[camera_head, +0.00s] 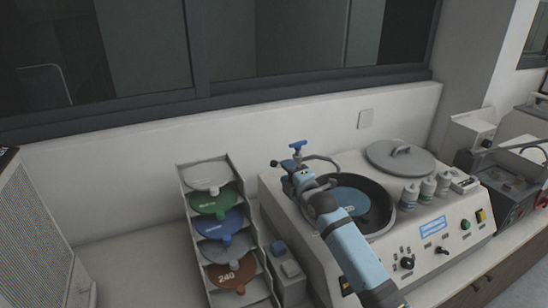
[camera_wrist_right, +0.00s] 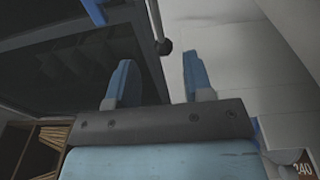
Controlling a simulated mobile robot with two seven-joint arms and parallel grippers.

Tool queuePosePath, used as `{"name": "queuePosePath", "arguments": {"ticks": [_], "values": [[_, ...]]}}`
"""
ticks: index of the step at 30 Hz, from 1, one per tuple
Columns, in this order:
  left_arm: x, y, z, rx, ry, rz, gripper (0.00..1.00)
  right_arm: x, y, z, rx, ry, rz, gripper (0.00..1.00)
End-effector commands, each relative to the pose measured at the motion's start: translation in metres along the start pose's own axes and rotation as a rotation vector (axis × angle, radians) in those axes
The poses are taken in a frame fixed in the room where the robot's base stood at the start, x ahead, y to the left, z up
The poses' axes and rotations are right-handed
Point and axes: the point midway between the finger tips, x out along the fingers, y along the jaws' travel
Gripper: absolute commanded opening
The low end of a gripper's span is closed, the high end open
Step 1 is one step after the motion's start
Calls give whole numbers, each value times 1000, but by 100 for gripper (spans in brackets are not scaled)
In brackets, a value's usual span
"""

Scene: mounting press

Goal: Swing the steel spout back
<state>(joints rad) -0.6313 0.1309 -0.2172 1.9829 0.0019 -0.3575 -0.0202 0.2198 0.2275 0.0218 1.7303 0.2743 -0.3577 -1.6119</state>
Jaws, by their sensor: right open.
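The steel spout (camera_head: 328,158) is a thin curved pipe at the back left of the polishing machine, arching over the left rim of the round bowl (camera_head: 380,212). My right arm hides part of the bowl and the spout's base. My left gripper is not in view.
A rack (camera_head: 266,262) with several coloured discs stands left of the machine. The window wall (camera_head: 250,127) is close behind. The counter left of the rack is mostly clear.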

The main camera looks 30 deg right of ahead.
Motion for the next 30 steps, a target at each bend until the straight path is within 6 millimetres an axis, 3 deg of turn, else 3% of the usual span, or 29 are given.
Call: {"name": "queuePosePath", "arguments": {"ticks": [3,10,15,24,26,30], "values": [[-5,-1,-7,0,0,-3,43,28,4,0,3,0,0,47],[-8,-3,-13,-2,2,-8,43,65,2,0,1,1,-1,47],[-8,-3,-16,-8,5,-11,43,77,0,0,-1,0,0,47],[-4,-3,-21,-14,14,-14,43,79,-1,0,0,1,-1,47],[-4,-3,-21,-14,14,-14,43,78,-1,0,0,1,-1,36],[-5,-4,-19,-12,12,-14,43,78,0,0,0,1,-1,3]]}}
